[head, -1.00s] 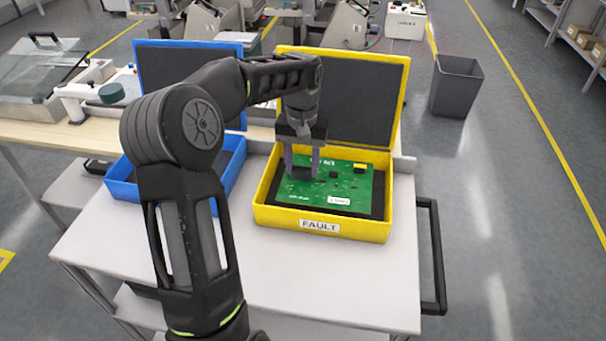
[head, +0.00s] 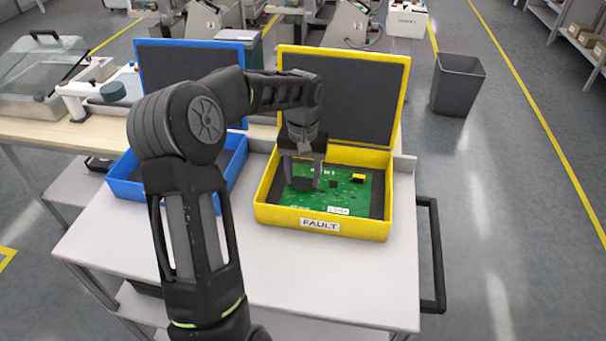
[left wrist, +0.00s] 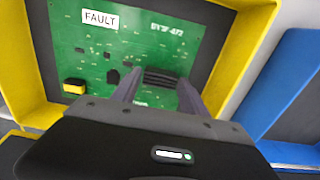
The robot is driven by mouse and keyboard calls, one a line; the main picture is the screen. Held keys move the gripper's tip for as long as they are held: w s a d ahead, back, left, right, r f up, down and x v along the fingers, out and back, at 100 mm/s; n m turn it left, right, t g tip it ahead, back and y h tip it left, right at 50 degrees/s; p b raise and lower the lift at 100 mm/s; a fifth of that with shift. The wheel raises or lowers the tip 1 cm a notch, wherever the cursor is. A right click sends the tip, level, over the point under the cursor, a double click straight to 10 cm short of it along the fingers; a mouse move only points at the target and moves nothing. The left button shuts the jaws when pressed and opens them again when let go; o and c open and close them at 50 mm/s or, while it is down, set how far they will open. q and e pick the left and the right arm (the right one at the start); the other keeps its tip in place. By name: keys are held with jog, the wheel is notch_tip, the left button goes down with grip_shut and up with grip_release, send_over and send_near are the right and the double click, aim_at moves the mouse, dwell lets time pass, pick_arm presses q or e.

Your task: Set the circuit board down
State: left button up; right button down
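The green circuit board (head: 355,198) lies low inside the yellow FAULT box (head: 375,229), and the box's front wall hides its near edge. It looks level, and dark lining shows beside it. The board also fills much of the left wrist view (left wrist: 87,45), with its FAULT label and a yellow-and-black part. My left gripper (head: 303,180) points down into the box. Its fingers close on both sides of a black ribbed block on the board, which also shows between the fingertips (left wrist: 160,77) in the left wrist view. My right gripper is not in view.
The yellow box's lid (head: 352,95) stands open behind it. An open blue box (head: 222,188) is beside it on the left. The white trolley top (head: 310,275) is clear in front. A grey bin (head: 457,85) stands on the floor at the right.

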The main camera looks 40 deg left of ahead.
pick_arm(q)
jog(key=o, duration=0.3)
jog(key=shift+r, duration=0.45)
notch_tip(320, 180, up, 12)
jog(key=shift+f+p, duration=0.25)
jog(key=shift+p, duration=0.15)
jog(key=shift+f, duration=0.1)
